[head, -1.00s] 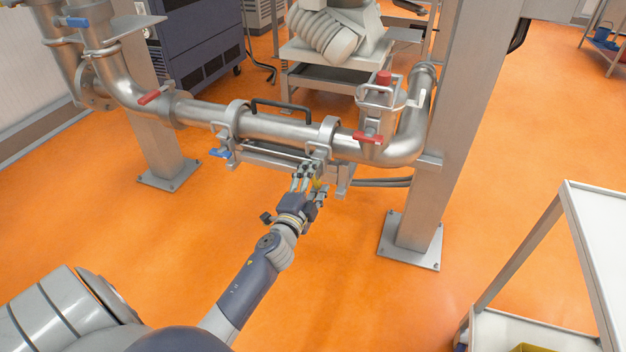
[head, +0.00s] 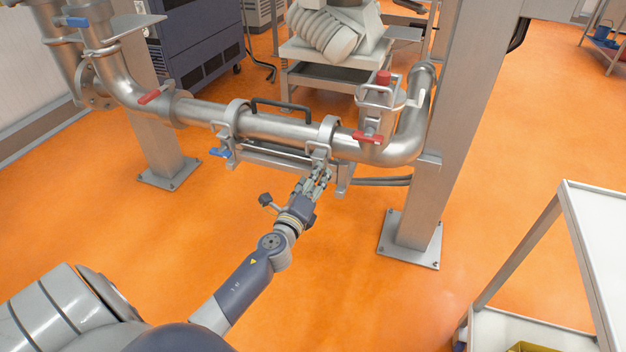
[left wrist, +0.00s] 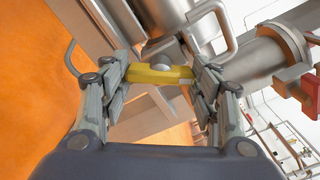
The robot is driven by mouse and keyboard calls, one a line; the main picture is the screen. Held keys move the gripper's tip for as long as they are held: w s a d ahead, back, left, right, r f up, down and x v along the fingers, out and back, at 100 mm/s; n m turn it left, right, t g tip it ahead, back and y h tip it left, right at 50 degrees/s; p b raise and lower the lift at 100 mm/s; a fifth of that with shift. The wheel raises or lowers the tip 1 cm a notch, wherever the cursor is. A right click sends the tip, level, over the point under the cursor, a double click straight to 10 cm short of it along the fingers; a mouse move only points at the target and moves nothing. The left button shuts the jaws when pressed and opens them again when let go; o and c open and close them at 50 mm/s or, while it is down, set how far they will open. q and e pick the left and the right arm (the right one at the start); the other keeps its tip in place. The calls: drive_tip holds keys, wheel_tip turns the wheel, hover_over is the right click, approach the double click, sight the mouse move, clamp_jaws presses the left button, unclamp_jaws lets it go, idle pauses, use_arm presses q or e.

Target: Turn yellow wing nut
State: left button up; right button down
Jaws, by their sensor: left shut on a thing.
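The yellow wing nut (left wrist: 150,74) shows in the left wrist view as a flat yellow bar with a rounded grey stud at its middle. My left gripper (left wrist: 158,82) is shut on it, with one finger at each end of the bar. In the head view my left gripper (head: 322,174) is just below the right clamp (head: 326,132) of the horizontal pipe, and it hides the yellow wing nut there. My right gripper is in neither view.
The steel pipe (head: 278,130) runs above the gripper, with a black handle (head: 281,105) on top. A blue wing nut (head: 220,152) is at the left clamp. A red-handled valve (head: 368,137) and a thick post (head: 412,238) stand to the right. Open orange floor lies below.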

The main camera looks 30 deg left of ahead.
use_arm(q)
drive_tip(key=shift+m, duration=1.4)
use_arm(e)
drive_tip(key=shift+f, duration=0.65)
use_arm(q)
drive_tip(key=shift+f, duration=0.1)
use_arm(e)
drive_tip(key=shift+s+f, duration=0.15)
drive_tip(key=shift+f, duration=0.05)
use_arm(q)
drive_tip(key=o, duration=1)
drive_tip(key=shift+o, duration=0.2)
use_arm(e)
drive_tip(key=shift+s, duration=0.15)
use_arm(q)
drive_tip(key=v, duration=1.2)
